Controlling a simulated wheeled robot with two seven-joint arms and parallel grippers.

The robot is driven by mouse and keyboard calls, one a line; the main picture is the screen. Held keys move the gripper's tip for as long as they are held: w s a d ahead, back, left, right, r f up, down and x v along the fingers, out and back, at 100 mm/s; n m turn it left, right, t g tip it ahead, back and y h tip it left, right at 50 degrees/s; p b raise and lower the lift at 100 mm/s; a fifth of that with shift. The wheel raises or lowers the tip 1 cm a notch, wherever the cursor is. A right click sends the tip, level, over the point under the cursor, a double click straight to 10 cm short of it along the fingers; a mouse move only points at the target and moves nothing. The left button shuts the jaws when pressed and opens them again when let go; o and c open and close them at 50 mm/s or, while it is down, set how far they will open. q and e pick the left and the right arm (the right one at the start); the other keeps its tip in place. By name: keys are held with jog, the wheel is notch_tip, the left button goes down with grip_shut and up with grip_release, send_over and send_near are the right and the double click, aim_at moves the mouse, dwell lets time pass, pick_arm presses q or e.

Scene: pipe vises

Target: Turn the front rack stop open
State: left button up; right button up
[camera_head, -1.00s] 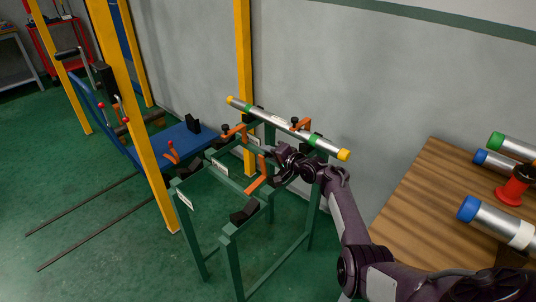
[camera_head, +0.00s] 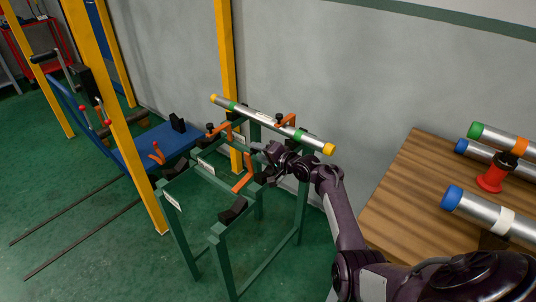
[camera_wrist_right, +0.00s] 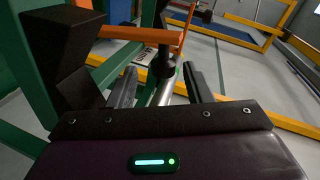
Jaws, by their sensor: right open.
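The green rack (camera_head: 225,240) stands at centre in the head view, with a silver pipe (camera_head: 265,119) across its far top. An orange stop (camera_head: 243,180) lies low across the rack's near side; two others with black knobs, a left one (camera_head: 217,130) and a right one (camera_head: 286,120), sit by the pipe. I cannot tell for sure which is the front one. My right gripper (camera_head: 257,149) is open beside the rack top. In the wrist view, an orange bar (camera_wrist_right: 135,33) and a black knob (camera_wrist_right: 166,70) show ahead, between and beyond the open fingers (camera_wrist_right: 160,90).
A wooden table (camera_head: 400,205) with several capped pipes and a red spool (camera_head: 492,178) stands at right. A yellow post (camera_head: 228,70) rises behind the rack; another yellow post (camera_head: 120,130) and a blue bench (camera_head: 165,140) are at left. Green floor lies left of the rack.

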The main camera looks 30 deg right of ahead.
jog(key=v, duration=0.5)
jog(key=shift+s, duration=0.1)
dwell(0.4)
